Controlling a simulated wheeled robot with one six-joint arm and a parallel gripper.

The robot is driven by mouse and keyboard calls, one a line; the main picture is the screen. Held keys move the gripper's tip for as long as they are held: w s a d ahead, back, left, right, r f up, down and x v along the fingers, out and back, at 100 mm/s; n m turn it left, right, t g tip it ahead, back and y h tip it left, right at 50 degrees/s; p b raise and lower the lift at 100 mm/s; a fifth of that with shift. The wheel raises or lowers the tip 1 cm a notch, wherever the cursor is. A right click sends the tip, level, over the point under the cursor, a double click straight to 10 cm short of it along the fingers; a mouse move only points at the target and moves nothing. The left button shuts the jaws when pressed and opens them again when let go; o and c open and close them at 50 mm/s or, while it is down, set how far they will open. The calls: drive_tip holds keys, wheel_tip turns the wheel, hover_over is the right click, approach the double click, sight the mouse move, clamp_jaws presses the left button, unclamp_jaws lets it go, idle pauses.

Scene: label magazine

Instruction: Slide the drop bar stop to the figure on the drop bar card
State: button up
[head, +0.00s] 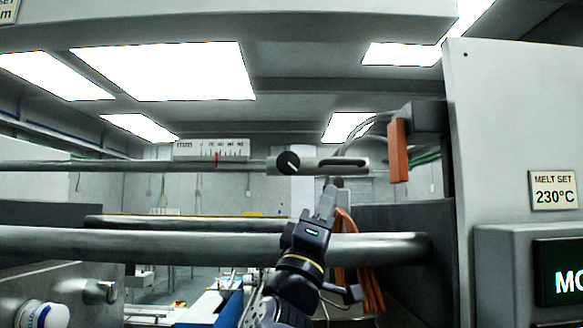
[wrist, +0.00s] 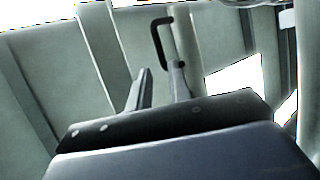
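The bar (head: 110,166) runs level across the head view. On its right part is a silver sleeve (head: 316,161) with a black round knob (head: 288,162) and a dark slot, apparently the stop. A white mm scale (head: 211,146) stands above the bar, with a red pointer (head: 217,159) at its lower edge; its figures are too small to read surely. My gripper (head: 332,186) points up just below the sleeve. In the wrist view my gripper (wrist: 160,70) has its fingers apart, with a black bracket-shaped handle (wrist: 156,42) beyond the tips. Contact cannot be told.
A cut-off card (head: 7,11) at top left shows "SET" and "m"; its figure is out of frame. A "MELT SET 230°C" card (head: 554,190) is on the right panel. Thick rails (head: 200,243) cross below the bar. An orange block (head: 398,151) hangs right of the sleeve.

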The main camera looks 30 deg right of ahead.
sight(343, 164)
drive_tip(key=p+x, duration=0.4)
drive_tip(key=x, duration=0.6)
drive_tip(key=shift+d+r, duration=0.25)
drive_tip(key=shift+c, duration=0.2)
clamp_jaws()
